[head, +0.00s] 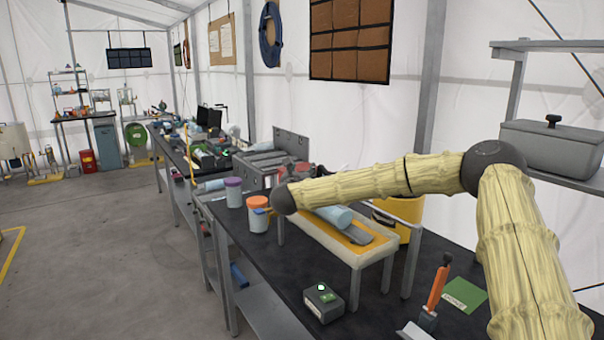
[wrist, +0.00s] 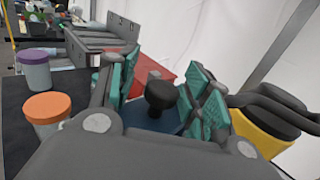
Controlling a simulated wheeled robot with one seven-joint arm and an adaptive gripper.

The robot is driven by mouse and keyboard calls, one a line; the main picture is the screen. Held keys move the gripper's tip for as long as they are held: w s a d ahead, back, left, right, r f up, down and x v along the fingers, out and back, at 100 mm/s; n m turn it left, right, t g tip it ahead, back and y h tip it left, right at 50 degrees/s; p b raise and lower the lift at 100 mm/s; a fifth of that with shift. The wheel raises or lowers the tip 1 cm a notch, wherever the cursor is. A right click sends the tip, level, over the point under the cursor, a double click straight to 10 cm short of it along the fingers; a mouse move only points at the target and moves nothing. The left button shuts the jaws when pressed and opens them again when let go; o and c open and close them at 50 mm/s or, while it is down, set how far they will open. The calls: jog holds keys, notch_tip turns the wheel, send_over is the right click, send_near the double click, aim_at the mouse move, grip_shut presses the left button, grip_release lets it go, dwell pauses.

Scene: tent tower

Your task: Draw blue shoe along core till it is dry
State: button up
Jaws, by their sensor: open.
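In the wrist view, my gripper (wrist: 165,90) is open, its teal-padded fingers on either side of a black knob (wrist: 160,92). Below the knob is a dark blue surface (wrist: 150,125), which may be the blue shoe; my gripper hides most of it. I cannot tell whether the pads touch the knob. In the head view, my arm hides most of the gripper. A pale blue cylinder (head: 335,214), possibly the core, lies on a raised cream stand with a yellow top (head: 310,224). The arm partly covers it.
A purple-lidded jar (head: 233,192) and an orange-lidded jar (head: 257,214) stand left of the stand. A red block (wrist: 165,74) is beyond the knob. A yellow bucket (head: 408,212) is behind the stand. A dark box (head: 323,303) sits on the black bench in front.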

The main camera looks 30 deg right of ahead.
jog(key=shift+s+d, duration=0.1)
jog(key=v, duration=1.2)
